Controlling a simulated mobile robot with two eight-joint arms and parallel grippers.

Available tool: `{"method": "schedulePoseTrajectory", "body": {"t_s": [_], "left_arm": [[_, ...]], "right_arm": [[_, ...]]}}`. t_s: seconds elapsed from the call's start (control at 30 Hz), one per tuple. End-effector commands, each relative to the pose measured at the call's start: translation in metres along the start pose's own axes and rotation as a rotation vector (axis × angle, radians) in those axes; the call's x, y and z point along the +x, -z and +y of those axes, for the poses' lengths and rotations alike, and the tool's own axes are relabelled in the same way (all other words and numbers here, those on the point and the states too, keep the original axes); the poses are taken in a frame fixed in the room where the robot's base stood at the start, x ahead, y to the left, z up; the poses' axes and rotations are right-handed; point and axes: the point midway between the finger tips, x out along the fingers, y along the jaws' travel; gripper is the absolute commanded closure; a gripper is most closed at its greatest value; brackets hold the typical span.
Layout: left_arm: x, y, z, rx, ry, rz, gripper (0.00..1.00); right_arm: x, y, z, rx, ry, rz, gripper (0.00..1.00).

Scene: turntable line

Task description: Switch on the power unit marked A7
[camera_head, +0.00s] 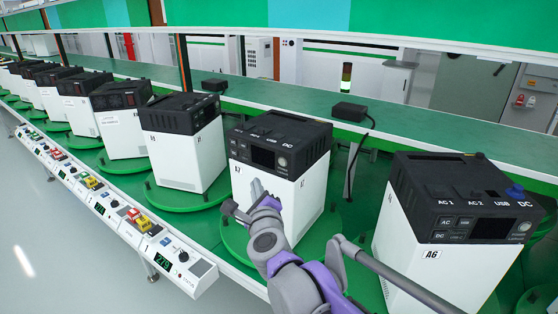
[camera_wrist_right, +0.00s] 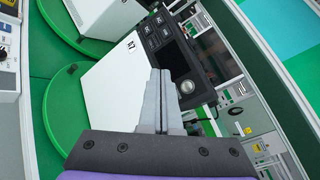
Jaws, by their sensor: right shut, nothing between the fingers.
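The power unit marked A7 (camera_head: 308,187) is a white box with a black top, standing on a green round turntable. Its label (camera_wrist_right: 130,46) reads A7 in the right wrist view. Its black panel (camera_wrist_right: 168,52) has several buttons on one side, a dark screen and a round silver knob or button (camera_wrist_right: 187,86). My right gripper (camera_head: 257,187) is in front of the unit's white face, below the panel. In the right wrist view its fingers (camera_wrist_right: 160,78) are shut and empty, and overlap the white face near the knob. I cannot tell whether they touch it. My left gripper is not in view.
Unit A6 (camera_head: 433,254) stands to the right, and several similar units line up to the left. A control rail (camera_head: 160,248) with red, yellow and green parts runs along the front. A green shelf (camera_head: 405,125) behind carries black boxes (camera_head: 350,112) and a cable.

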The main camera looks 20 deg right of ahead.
Motion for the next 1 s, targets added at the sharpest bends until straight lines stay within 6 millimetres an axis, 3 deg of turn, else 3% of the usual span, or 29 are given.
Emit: {"method": "schedulePoseTrajectory", "body": {"t_s": [0.23,0.43,0.7,1.0], "left_arm": [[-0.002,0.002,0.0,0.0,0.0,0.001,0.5],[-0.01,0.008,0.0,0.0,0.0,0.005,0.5],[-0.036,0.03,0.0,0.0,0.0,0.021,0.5],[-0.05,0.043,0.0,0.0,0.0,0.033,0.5]], "right_arm": [[0.004,0.002,-0.003,-0.003,0.0,-0.001,1.0],[0.021,0.014,-0.017,-0.004,0.003,0.001,1.0],[0.048,0.03,-0.038,-0.004,0.002,-0.002,1.0],[0.061,0.043,-0.046,-0.003,0.001,-0.001,1.0]]}}
